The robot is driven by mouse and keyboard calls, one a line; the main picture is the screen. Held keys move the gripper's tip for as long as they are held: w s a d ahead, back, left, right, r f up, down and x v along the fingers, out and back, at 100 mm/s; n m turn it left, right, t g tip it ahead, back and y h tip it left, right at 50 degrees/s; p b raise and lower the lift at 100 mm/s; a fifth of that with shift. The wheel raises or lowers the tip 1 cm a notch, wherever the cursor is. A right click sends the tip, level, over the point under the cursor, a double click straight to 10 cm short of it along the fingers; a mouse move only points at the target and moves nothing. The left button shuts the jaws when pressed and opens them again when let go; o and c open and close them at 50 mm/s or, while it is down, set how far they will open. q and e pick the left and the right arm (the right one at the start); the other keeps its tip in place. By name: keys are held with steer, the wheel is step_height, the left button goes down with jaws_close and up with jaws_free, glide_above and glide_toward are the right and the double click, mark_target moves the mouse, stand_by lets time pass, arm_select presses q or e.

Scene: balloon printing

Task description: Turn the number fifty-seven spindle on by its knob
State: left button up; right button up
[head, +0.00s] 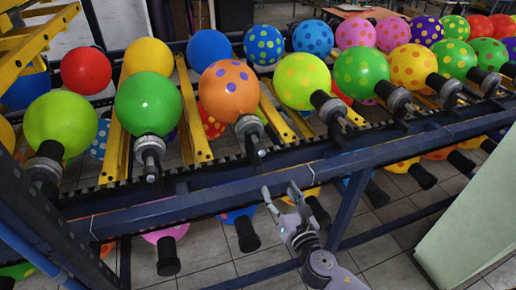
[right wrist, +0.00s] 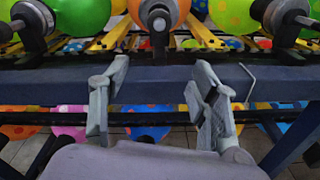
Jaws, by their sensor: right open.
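A row of spindles with balloons runs along the blue rail; no number is readable, so I cannot tell which is fifty-seven. The spindle (head: 249,130) of the orange dotted balloon (head: 229,89) is closest to my right gripper (head: 281,194). My right gripper is open and empty, below and in front of the rail. In the right wrist view, that spindle (right wrist: 158,17) is above and beyond the gap between the spread fingers (right wrist: 160,75). My left gripper is not in view.
The blue rail (head: 200,206) lies between my right gripper and the spindles. A green balloon (head: 149,103) and a yellow-green dotted balloon (head: 302,81) flank the orange one. More balloons hang below. A pale green panel (head: 475,225) stands at the right.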

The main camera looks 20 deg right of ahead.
mark_target(263, 155)
steer(key=shift+n, duration=0.4)
steer(key=w, duration=0.5)
steer(key=w+r, duration=0.1)
steer(key=w, duration=1.1)
steer(key=shift+w+a+r+p, duration=0.15)
steer(key=shift+a+r+p, duration=0.15)
steer(key=shift+r+p, duration=0.1)
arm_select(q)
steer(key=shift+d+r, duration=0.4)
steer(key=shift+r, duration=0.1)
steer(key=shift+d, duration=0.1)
arm_select(e)
steer(key=shift+c, duration=1.4)
steer(key=shift+f, duration=0.1)
steer(key=c, duration=0.9)
